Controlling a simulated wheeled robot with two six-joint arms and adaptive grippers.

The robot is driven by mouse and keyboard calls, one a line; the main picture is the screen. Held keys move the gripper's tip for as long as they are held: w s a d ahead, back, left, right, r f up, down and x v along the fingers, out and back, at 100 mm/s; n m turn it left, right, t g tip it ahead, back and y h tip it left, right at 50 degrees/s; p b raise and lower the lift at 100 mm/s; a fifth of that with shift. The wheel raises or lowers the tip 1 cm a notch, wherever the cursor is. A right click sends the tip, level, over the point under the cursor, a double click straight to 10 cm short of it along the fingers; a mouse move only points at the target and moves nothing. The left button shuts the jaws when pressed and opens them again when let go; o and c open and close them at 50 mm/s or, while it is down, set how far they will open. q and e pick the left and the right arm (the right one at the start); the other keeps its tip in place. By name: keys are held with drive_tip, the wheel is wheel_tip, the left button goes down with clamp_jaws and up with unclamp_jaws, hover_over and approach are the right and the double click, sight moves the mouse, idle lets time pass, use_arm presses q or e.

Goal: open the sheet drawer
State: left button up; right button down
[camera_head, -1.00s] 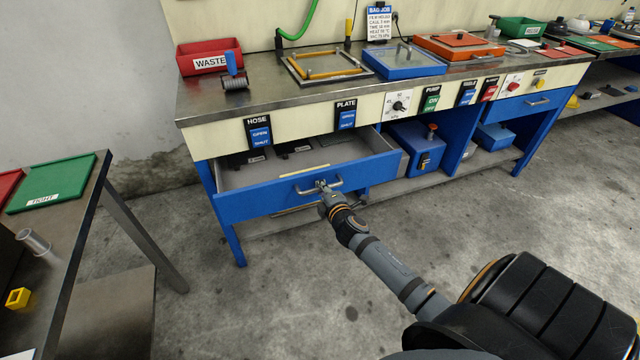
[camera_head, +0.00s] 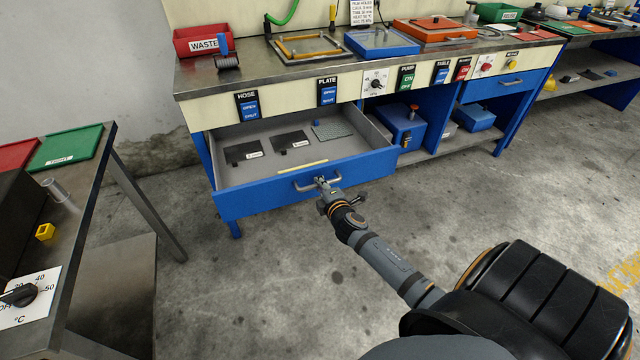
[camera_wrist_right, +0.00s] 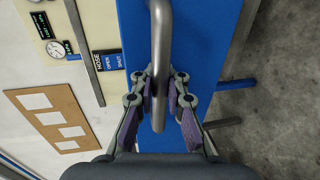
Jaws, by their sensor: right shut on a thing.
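The sheet drawer (camera_head: 250,202) is a blue-fronted drawer under the left part of the steel-topped bench, and it stands well out. My right gripper (camera_head: 323,184) is at the metal bar handle (camera_head: 303,188) on the drawer front. In the right wrist view its fingers (camera_wrist_right: 161,100) are shut on either side of the handle (camera_wrist_right: 161,40). My left gripper is not in view.
The bench top (camera_head: 240,78) holds a red waste bin (camera_head: 200,42), a framed plate, a blue box (camera_head: 382,43) and an orange unit. A side table (camera_head: 85,180) stands at the left. The concrete floor in front of the drawer is clear apart from my arm.

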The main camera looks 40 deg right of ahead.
drive_tip(key=c, duration=1.7)
unclamp_jaws()
drive_tip(key=shift+r, duration=0.1)
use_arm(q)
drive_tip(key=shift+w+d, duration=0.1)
use_arm(e)
drive_tip(key=shift+s, duration=0.1)
drive_tip(key=v, duration=1.2)
